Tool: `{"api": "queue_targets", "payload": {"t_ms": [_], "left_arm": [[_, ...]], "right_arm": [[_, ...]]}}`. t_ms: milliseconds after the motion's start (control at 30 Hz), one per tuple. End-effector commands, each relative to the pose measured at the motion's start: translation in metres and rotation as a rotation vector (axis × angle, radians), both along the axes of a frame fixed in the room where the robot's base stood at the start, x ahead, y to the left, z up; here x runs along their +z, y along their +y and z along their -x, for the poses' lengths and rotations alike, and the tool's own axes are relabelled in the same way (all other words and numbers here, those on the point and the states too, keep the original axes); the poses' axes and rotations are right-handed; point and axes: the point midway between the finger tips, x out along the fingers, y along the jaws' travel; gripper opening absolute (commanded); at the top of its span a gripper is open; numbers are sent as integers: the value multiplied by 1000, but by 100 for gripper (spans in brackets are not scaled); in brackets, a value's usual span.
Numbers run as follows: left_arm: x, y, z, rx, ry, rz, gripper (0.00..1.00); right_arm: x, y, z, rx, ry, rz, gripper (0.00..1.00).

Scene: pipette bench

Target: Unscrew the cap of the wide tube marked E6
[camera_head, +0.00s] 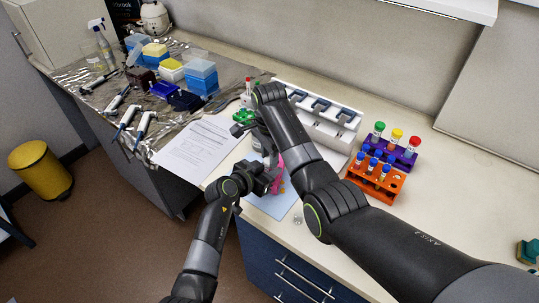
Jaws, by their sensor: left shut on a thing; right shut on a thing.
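My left gripper (268,176) is low over the pale blue mat (275,206), beside a pink item (277,181). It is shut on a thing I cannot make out. My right gripper (250,131) is just above and behind it, close to a green item (243,116). The two grippers are close together. Wide tubes with green (379,127), yellow (396,135) and red (414,141) caps stand in the purple rack (404,158). No E6 marking is readable, so I cannot tell which tube is E6.
An orange rack (372,187) of blue-capped tubes stands in front of the purple rack. A white pipette stand (330,132) is behind my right arm. Papers (200,147), pipettes (143,128) and tip boxes (201,76) lie left.

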Motion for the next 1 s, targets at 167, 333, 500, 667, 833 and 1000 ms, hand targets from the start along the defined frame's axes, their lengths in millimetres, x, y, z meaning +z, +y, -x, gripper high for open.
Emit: {"api": "queue_targets", "payload": {"t_ms": [167, 333, 500, 667, 833, 1000], "left_arm": [[0, 0, 0, -1, 0, 0, 0], [0, 0, 0, -1, 0, 0, 0], [0, 0, 0, -1, 1, 0, 0], [0, 0, 0, -1, 1, 0, 0], [0, 0, 0, -1, 1, 0, 0], [0, 0, 0, -2, 1, 0, 0]], "right_arm": [[0, 0, 0, 164, -2, -1, 1], [1, 0, 0, 440, -2, 0, 1], [1, 0, -1, 716, -2, 0, 1], [1, 0, -1, 977, -3, 0, 1], [1, 0, -1, 1253, -2, 0, 1], [1, 0, -1, 1529, -2, 1, 1]]}}
